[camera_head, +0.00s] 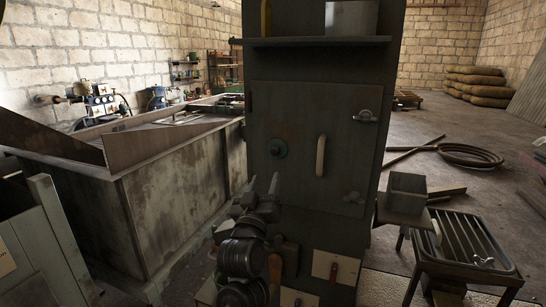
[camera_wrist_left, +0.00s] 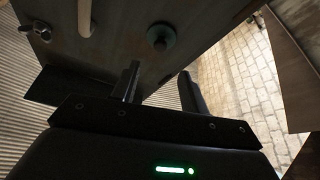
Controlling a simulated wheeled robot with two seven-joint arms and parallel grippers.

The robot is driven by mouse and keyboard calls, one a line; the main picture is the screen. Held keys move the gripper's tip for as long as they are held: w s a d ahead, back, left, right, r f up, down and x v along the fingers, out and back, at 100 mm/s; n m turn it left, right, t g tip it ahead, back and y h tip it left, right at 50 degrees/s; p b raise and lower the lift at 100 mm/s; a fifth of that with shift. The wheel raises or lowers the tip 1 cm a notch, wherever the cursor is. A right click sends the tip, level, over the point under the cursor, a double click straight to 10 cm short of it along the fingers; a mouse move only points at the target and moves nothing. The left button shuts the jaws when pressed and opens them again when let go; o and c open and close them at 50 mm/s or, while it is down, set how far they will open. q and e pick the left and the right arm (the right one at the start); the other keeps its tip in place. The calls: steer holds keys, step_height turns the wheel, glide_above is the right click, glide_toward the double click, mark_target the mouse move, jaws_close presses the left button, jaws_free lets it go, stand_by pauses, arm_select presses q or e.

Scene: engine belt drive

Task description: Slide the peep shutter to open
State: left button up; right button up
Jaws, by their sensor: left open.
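A dark grey cabinet door (camera_head: 298,105) stands upright in front of me. A round teal knob (camera_head: 277,147) sits on its left part, and I cannot tell for sure whether it belongs to the peep shutter. A pale upright handle (camera_head: 320,156) is right of the knob. My left gripper (camera_head: 261,187) is open and empty, below the knob and apart from it. In the left wrist view the knob (camera_wrist_left: 160,37) appears beyond the two spread fingers (camera_wrist_left: 160,84). My right gripper is not in view.
A metal latch (camera_head: 366,116) is at the door's upper right. A shelf (camera_head: 310,41) juts out above the door. Levers (camera_head: 333,272) are mounted below it. A large rusty tank (camera_head: 180,190) stands at left, and a slatted metal stand (camera_head: 465,245) at right.

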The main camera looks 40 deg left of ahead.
mark_target(274, 153)
arm_select(q)
steer(key=p+x, duration=0.2)
steer(key=x, duration=0.6)
steer(key=shift+w+a+r+p, duration=0.1)
steer(key=shift+w+r+p, duration=0.1)
steer(key=shift+w+p, duration=0.15)
steer(key=shift+w+a+r, duration=0.1)
steer(key=shift+w+a, duration=0.15)
steer(key=shift+w, duration=0.15)
steer(key=shift+c, duration=0.6)
jaws_close()
